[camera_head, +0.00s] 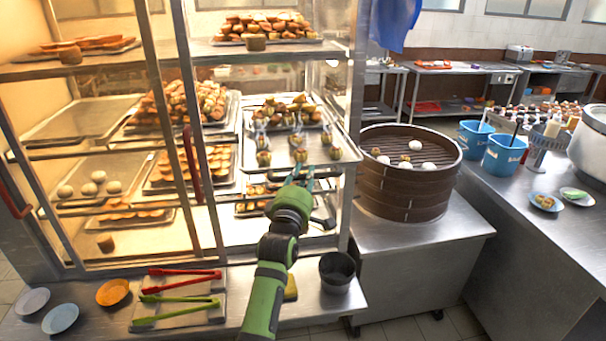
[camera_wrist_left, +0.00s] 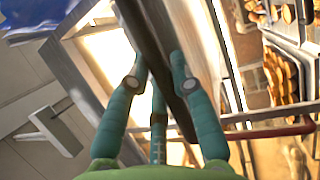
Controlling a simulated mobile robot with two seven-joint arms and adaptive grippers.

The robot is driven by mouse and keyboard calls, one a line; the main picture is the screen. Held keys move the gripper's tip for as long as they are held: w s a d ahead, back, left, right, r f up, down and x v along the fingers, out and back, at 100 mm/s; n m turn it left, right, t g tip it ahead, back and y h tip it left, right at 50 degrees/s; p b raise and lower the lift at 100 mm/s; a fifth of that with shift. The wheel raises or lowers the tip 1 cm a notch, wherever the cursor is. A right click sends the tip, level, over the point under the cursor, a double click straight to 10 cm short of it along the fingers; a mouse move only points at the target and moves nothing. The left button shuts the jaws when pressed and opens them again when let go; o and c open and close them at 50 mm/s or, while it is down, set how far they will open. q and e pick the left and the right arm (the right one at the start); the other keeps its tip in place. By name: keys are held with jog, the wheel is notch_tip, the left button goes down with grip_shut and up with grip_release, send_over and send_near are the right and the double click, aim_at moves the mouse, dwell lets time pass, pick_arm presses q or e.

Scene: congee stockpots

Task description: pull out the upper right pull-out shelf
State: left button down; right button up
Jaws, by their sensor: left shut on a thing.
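The upper right pull-out shelf (camera_head: 348,152) is a pale metal sheet in the right bay of the lit display case, with small topped pastries (camera_head: 298,157) on it. My left gripper (camera_head: 303,176) is at its front edge, reaching up from below. In the left wrist view its teal fingers (camera_wrist_left: 158,84) close on a dark bar (camera_wrist_left: 150,35), which I take to be the shelf's front handle. The grip itself is partly hidden in the head view. My right gripper is not in view.
A lower shelf (camera_head: 262,229) with pastries lies beneath. A bamboo steamer (camera_head: 405,197) stands close on the right. Red and green tongs (camera_head: 180,298) and a dark metal pot (camera_head: 337,273) sit on the front ledge. A red door handle (camera_head: 191,165) sticks out at left.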

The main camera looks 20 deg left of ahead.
pick_arm(q)
jog(key=c, duration=1)
grip_release()
jog(key=shift+c, duration=0.2)
jog(key=shift+s, duration=0.1)
jog(key=v, duration=1.1)
jog(key=shift+s, duration=0.4)
jog(key=shift+d+f, duration=0.1)
jog(key=shift+f, duration=0.05)
